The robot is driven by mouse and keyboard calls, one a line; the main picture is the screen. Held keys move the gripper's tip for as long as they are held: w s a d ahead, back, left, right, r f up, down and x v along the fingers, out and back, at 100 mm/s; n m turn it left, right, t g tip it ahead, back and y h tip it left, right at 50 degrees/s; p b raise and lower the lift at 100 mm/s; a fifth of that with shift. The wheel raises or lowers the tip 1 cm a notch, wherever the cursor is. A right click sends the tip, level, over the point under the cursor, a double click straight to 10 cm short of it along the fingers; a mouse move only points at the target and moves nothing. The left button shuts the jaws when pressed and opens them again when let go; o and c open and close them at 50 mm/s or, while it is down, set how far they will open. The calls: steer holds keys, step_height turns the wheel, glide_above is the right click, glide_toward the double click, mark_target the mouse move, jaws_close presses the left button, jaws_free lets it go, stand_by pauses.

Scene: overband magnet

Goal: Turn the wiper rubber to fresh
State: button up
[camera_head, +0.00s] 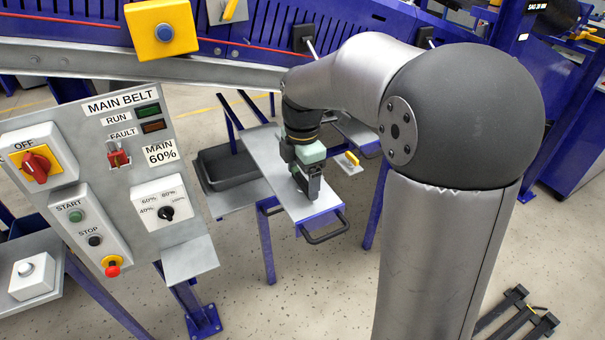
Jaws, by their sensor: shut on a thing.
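My gripper (308,192) points down over a light grey plate with a blue front edge (283,186), near its front end. Its fingers are shut on a small dark thing, which they mostly hide. I cannot make out whether this is the wiper rubber, or which face of it is turned up. No other wiper rubber can be picked out in the view.
A dark tray (226,166) stands left of the plate. A yellow handle (352,158) is on a small plate to the right. A dark loop handle (326,230) juts from the front. The MAIN BELT panel (125,185) stands at the left.

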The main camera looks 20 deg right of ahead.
mark_target(303, 178)
steer(key=o, duration=0.9)
step_height(303, 178, up, 18)
steer(key=shift+f+b, duration=0.25)
steer(key=shift+b, duration=0.2)
steer(key=shift+s, duration=0.1)
steer(key=s+f+m, duration=2)
steer(key=s+f, duration=0.1)
steer(key=s, duration=0.1)
steer(key=shift+f+t, duration=0.4)
